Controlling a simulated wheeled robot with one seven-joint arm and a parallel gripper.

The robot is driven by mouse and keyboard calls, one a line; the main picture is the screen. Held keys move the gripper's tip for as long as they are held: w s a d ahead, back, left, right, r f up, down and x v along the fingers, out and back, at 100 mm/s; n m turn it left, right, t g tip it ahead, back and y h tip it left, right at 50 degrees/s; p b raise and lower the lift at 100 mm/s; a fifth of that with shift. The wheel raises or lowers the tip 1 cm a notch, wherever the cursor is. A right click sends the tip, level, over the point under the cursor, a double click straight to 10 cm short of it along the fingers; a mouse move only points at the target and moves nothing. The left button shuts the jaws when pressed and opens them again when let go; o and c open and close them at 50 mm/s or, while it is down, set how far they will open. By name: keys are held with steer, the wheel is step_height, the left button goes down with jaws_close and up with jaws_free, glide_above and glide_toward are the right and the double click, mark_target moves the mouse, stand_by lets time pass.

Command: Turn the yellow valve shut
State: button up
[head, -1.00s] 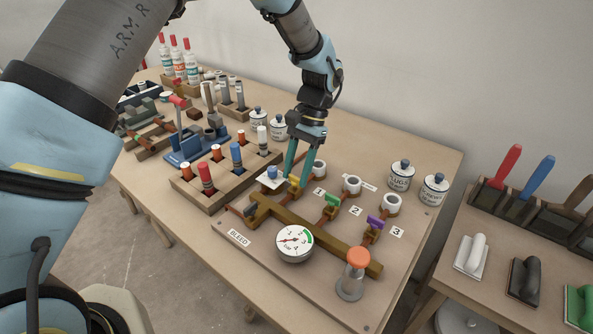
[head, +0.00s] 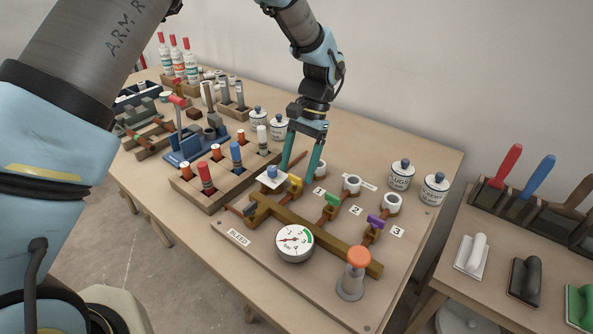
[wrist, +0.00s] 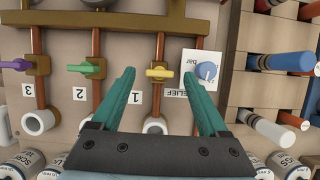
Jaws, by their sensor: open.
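The yellow valve (head: 295,186) sits on a copper pipe off the brass manifold (head: 325,239). In the wrist view the yellow valve's handle (wrist: 160,73) lies crosswise to its pipe, like the green handle (wrist: 80,68) and the purple handle (wrist: 15,64). My gripper (head: 299,172) is open and empty, just above and behind the yellow valve in the head view. In the wrist view my gripper's fingertips (wrist: 159,76) stand either side of the handle with clear gaps. No contact shows.
A blue relief knob (wrist: 206,71) on a white plate is close beside one finger. A dial gauge (head: 295,243) and an orange-topped plunger (head: 357,262) stand nearer the board's front. A wooden rack (head: 205,190) of coloured cylinders lies to the left.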

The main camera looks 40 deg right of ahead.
steer(key=s+b+v, duration=0.1)
steer(key=b+v, duration=0.1)
steer(key=v, duration=0.7)
steer(key=shift+w+r, duration=0.25)
steer(key=shift+w, duration=0.25)
steer(key=w+a+n+h, duration=0.1)
steer(key=w+a+n, duration=0.1)
steer(key=w+a, duration=0.2)
steer(key=w+a+n+h, duration=0.1)
steer(key=w+a, duration=0.3)
steer(key=a, duration=0.5)
steer(key=w+a+n+h, duration=0.1)
steer(key=w+a+n, duration=0.2)
steer(key=a, duration=0.4)
steer(key=shift+w+a+r, duration=0.2)
steer(key=shift+w, duration=0.15)
steer(key=shift+w+a+r, duration=0.2)
steer(key=shift+w, duration=0.2)
steer(key=s+a+n+t, duration=0.1)
steer(key=a+n, duration=0.3)
steer(key=a, duration=0.8)
steer(key=s+a+f+n+t+h, duration=0.1)
steer(key=s+a+n, duration=0.2)
steer(key=a, duration=0.9)
steer(key=shift+s+a+f+n+t+h, duration=0.3)
steer(key=shift+s+a+n+t, duration=0.1)
steer(key=shift+n, duration=0.1)
steer(key=shift+w, duration=0.1)
